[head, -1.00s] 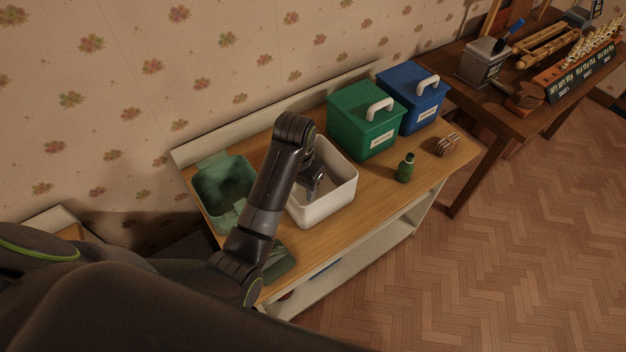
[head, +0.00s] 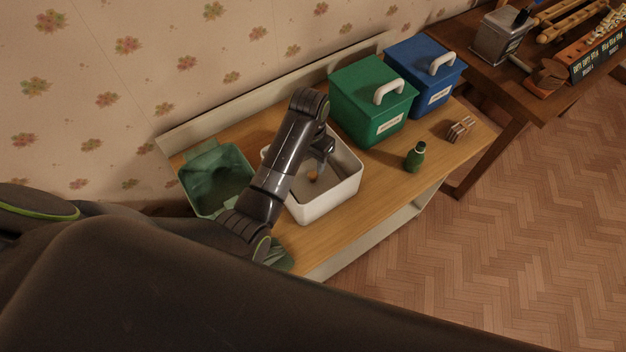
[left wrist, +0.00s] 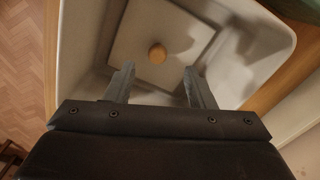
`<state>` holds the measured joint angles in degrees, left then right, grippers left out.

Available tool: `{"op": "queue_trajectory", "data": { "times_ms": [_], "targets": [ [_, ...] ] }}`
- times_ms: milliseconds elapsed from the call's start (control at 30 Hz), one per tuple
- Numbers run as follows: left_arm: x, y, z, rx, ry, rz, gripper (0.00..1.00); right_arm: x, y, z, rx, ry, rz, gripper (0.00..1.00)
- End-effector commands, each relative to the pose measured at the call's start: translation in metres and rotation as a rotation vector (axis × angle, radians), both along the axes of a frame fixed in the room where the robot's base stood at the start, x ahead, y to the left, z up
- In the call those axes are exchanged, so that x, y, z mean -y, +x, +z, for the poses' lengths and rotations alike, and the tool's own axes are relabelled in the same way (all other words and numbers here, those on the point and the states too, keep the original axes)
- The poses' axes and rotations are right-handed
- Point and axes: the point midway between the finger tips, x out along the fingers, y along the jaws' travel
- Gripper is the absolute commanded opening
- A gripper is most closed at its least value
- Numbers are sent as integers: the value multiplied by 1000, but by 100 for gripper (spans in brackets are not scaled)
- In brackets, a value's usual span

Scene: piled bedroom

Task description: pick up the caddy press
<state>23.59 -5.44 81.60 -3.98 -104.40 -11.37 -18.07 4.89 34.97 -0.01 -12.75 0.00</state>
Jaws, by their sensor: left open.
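The caddy press looks to be the flat grey-white square plate with a round wooden knob (left wrist: 157,53), lying inside a white open tub (left wrist: 75,55). In the head view its knob (head: 313,177) shows small inside the tub (head: 320,208), partly under my gripper. My left gripper (head: 318,163) points down into the tub's opening. In the left wrist view my left gripper (left wrist: 158,76) has its two fingers apart with nothing between them; the knob appears just beyond the fingertips, roughly centred. My right gripper is not in view.
The tub stands on a wooden bench (head: 375,195). A green open bin (head: 215,180) is on its left. Lidded green (head: 370,105) and blue (head: 425,75) boxes stand behind and right. A green bottle (head: 415,158) and a small striped object (head: 460,129) stand on the right.

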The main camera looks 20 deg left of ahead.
Motion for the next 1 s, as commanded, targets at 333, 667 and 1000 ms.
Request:
{"op": "queue_trajectory", "data": {
  "times_ms": [333,667,1000],
  "targets": [
    [0,-1,-33,-2,1,1,49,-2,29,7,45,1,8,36],
    [4,7,-59,-4,1,1,49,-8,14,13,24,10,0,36],
    [5,7,-84,-1,0,1,49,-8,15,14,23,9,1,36]
  ]
}}
